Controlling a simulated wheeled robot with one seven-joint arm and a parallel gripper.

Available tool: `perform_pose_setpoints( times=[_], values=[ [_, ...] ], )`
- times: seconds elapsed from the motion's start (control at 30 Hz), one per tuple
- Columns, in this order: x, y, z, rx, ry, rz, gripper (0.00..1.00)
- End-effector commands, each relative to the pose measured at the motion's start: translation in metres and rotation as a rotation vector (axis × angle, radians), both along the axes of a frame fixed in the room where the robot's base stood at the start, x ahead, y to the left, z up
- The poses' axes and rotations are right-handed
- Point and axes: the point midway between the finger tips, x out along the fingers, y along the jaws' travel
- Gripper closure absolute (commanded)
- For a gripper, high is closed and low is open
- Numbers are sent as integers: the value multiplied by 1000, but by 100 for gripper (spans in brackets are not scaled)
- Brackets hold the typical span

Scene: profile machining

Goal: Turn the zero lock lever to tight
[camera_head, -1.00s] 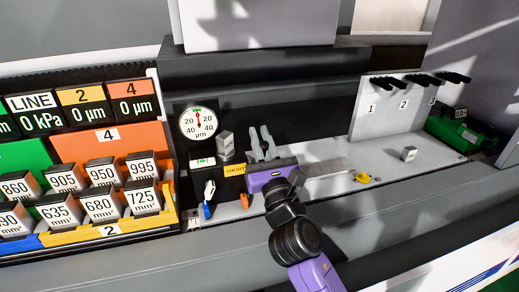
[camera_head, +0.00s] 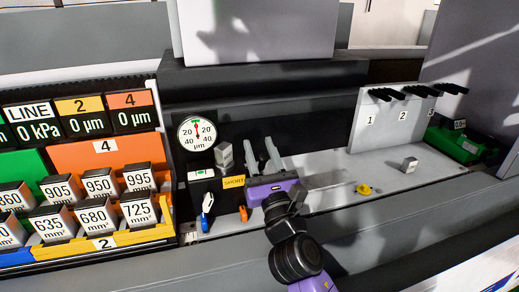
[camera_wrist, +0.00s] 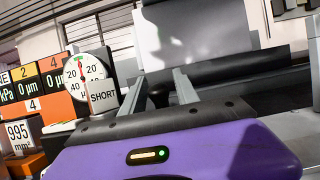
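Two small levers stand at the front of the dark fixture below the gauge in the head view: a blue and white one (camera_head: 207,203) and a small orange one (camera_head: 243,213). No readable label shows which is the zero lock lever. The round µm gauge (camera_head: 197,133) stands above them, its red needle pointing near the top.
Racks of numbered blocks (camera_head: 100,215) fill the left. A yellow piece (camera_head: 364,189) and a small grey block (camera_head: 410,165) lie on the bench to the right, with clear surface around them.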

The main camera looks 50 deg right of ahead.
Motion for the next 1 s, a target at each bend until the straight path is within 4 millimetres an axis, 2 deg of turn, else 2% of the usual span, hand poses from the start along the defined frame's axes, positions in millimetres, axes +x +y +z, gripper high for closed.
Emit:
perform_pose_setpoints(
  times=[0.3,0.5,0.87,1.0],
  values=[
    [-35,24,-23,0,3,1,64],
    [-53,36,-30,0,1,2,64],
    [-58,39,-30,0,0,1,64],
    [-58,40,-29,16,-12,12,91]
  ],
)
